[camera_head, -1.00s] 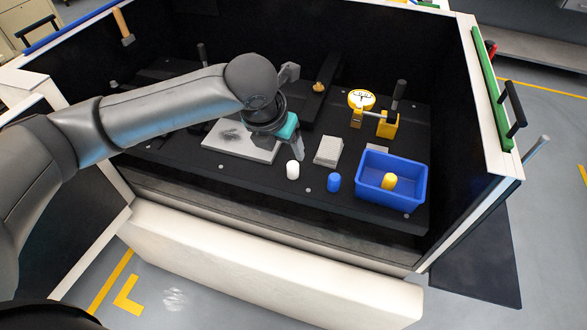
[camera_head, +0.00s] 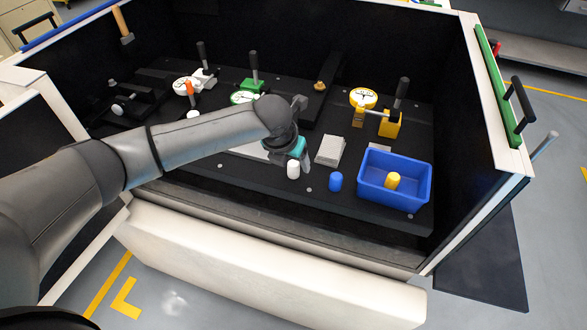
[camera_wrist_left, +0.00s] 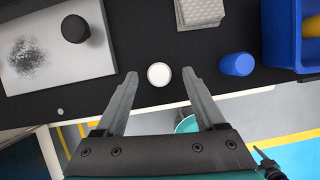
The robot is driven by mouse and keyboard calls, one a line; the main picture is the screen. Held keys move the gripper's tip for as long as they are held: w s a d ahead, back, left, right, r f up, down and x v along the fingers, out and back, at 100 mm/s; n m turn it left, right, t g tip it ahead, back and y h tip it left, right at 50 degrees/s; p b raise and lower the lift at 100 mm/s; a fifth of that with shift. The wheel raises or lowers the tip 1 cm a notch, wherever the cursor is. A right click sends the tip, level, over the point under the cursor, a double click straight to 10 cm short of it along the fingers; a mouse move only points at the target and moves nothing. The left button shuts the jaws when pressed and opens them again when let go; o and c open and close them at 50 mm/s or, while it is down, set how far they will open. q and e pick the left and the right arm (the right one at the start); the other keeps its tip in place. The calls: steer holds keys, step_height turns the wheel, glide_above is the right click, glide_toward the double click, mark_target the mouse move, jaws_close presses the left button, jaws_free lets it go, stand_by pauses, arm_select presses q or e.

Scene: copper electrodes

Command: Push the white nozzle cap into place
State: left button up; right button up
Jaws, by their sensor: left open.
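The white nozzle cap (camera_head: 293,170) stands upright near the front edge of the black work surface. In the left wrist view the white cap (camera_wrist_left: 159,74) shows from above, between and slightly beyond the fingertips. My left gripper (camera_head: 300,165) is open and empty, close to the cap; in the left wrist view its fingers (camera_wrist_left: 157,76) lie on either side of the cap with a gap to each. I cannot tell whether they are at the cap's height. My right gripper is not in view.
A blue cap (camera_head: 336,182) and a blue bin (camera_head: 418,190) holding a yellow cap (camera_head: 392,181) stand to the right. A grey block (camera_head: 330,150) is behind. A light plate (camera_wrist_left: 50,45) with a dark smudge and a black round piece (camera_wrist_left: 75,28) lies left. Gauges with handles stand further back.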

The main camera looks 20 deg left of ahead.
arm_select(q)
steer(key=shift+x, duration=1.25)
jaws_close()
